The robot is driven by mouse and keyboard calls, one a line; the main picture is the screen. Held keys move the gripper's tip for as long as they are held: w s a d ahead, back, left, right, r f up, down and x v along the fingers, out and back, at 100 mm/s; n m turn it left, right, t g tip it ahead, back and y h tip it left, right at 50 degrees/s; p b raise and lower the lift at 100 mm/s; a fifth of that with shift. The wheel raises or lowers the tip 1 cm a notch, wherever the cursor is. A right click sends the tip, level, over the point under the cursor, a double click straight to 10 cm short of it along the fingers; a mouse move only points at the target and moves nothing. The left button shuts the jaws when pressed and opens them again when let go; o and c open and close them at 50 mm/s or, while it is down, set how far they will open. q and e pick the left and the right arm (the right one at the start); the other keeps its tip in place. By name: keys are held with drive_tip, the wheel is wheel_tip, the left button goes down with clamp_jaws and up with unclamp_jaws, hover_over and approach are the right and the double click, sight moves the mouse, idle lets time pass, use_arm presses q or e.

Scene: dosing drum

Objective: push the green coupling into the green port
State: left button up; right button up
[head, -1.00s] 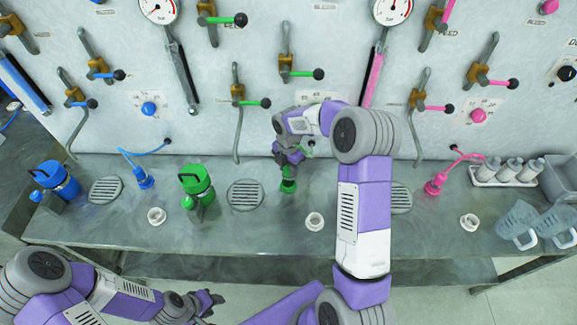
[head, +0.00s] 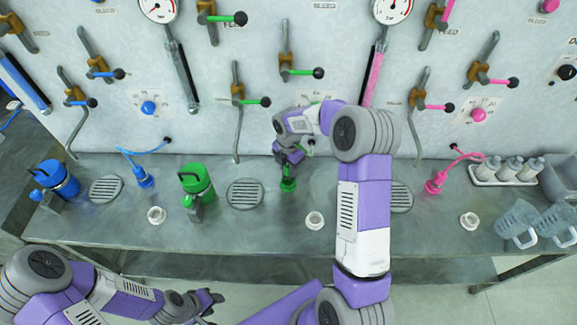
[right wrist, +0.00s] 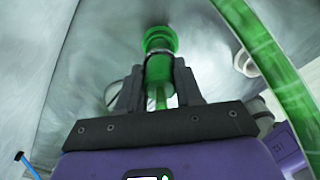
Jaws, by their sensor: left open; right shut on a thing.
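The green coupling (head: 288,185) is upright at the bench top, below my right gripper (head: 289,168). In the right wrist view the coupling (right wrist: 159,70) sits between the two fingers of the right gripper (right wrist: 158,88), which is shut on it. A wider green ring shows at its far end; I cannot tell whether it touches the bench. I cannot clearly make out a green port. A green canister (head: 196,178) with a small block at its front stands to the left. My left gripper (head: 212,299) is open and empty, low in front of the bench.
A round drain grate (head: 245,194) and a white ring (head: 314,221) lie near the coupling. A green hose (right wrist: 262,55) arches close to the right gripper. The valve panel rises behind.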

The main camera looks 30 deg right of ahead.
drive_tip(key=shift+f, duration=0.25)
idle(0.4)
drive_tip(key=shift+f+b, duration=0.4)
drive_tip(key=shift+f, duration=0.15)
drive_tip(key=shift+f, duration=0.15)
drive_tip(key=shift+f+b, duration=0.5)
drive_tip(key=shift+f, duration=0.15)
drive_tip(key=o, duration=1.2)
drive_tip(key=shift+c, duration=0.2)
